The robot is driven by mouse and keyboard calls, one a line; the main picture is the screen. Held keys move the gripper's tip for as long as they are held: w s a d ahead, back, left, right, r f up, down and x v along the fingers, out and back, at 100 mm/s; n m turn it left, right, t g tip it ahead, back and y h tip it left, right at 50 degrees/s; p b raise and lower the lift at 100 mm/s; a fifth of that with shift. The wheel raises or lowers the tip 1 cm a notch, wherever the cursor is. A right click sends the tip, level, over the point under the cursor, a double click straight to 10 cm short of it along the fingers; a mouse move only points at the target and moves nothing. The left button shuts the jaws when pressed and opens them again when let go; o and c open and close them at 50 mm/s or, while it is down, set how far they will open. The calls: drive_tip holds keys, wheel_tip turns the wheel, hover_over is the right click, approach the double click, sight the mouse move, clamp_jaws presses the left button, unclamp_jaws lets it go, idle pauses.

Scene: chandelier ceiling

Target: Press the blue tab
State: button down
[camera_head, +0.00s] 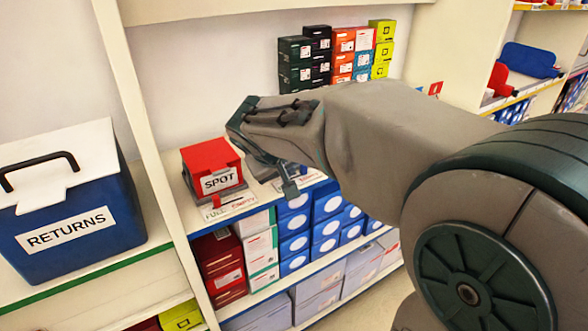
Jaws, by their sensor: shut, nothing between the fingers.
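I cannot see a blue tab; my arm covers part of the middle shelf, including the space right of the red box. A red box (209,166) with a white SPOT label sits on a grey base on that shelf. A small red tab (217,199) sticks out at its front, above a FULL/EMPTY shelf label. My gripper (291,191) is shut and empty. It points down near the shelf's front edge, right of the red box and apart from it in the picture. A second shelf label (299,180) is partly hidden by it.
A blue RETURNS bin (75,215) with a white lid and black handle stands at left, beyond an upright panel (140,120). Stacked small boxes (343,50) stand behind my arm. Shoebox-like cartons (296,230) fill the shelf below. More shelving is at right.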

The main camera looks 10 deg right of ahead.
drive_tip(key=shift+s+a+f+b, duration=0.1)
drive_tip(key=shift+s+a+b, duration=0.1)
drive_tip(key=shift+a, duration=0.4)
drive_tip(key=shift+s+a+f+b, duration=0.1)
drive_tip(key=shift+s+a+b, duration=0.05)
drive_tip(key=shift+a, duration=0.4)
drive_tip(key=p+v, duration=0.3)
drive_tip(key=v, duration=0.7)
drive_tip(key=shift+d+r, duration=0.2)
drive_tip(key=shift+d, duration=0.05)
drive_tip(key=shift+s, duration=0.1)
drive_tip(key=s+d+r+m+g+y+p, duration=0.1)
drive_tip(key=s+d+r+y+p, duration=0.1)
drive_tip(key=s+d+r+p, duration=0.2)
drive_tip(key=s+d+r+m+g+y+p, duration=0.1)
drive_tip(key=s+d+r+p, duration=0.3)
drive_tip(key=s+p, duration=0.6)
drive_tip(key=shift+d+r+m+g+y+p, duration=0.45)
drive_tip(key=shift+r+g+p, duration=0.35)
drive_tip(key=shift+p, duration=4.05)
drive_tip(key=shift+r, duration=0.1)
